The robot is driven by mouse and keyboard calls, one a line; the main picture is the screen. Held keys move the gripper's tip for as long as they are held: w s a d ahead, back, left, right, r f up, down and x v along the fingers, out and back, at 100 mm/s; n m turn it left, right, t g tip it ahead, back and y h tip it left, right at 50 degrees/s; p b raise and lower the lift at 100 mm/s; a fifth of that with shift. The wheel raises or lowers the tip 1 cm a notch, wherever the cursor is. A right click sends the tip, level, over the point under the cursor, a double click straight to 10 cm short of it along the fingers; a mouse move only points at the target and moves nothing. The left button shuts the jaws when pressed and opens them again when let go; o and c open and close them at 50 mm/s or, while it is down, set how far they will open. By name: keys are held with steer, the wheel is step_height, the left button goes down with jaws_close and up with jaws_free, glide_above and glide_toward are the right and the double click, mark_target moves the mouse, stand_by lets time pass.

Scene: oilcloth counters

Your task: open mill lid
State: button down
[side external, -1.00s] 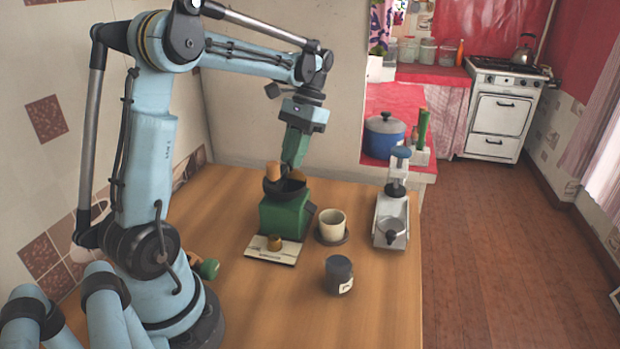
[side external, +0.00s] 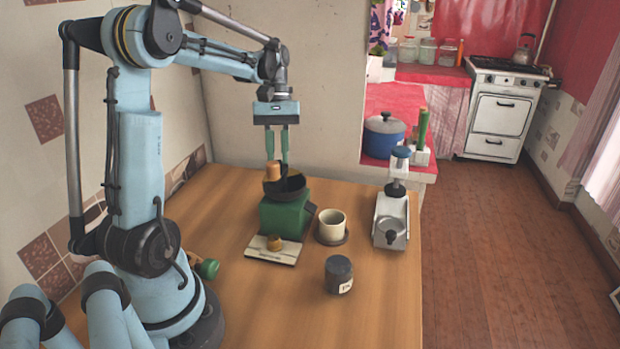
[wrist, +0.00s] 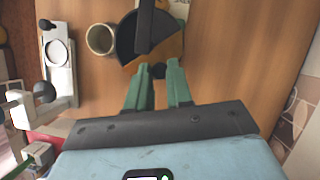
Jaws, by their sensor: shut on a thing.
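In the wrist view the fingertips (wrist: 160,70) end at the lid's near edge. The gripper is shut on the lid; the gripped part is mostly hidden and small.
A cream cup (side external: 332,223) on a dark saucer stands close to the mill's right. A metal press (side external: 391,222) is farther right, a dark jar (side external: 339,275) in front. A pale board with a small knob (side external: 274,243) lies before the mill. The table's front right is clear.

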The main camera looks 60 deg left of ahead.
steer(key=shift+s+n, duration=0.2)
steer(key=shift+n, duration=0.3)
steer(key=c, duration=1.3)
jaws_free()
steer(key=shift+a+r, duration=0.1)
steer(key=shift+r, duration=0.05)
steer(key=v, duration=1.1)
steer(key=shift+a+r, duration=0.25)
steer(key=shift+r, duration=0.1)
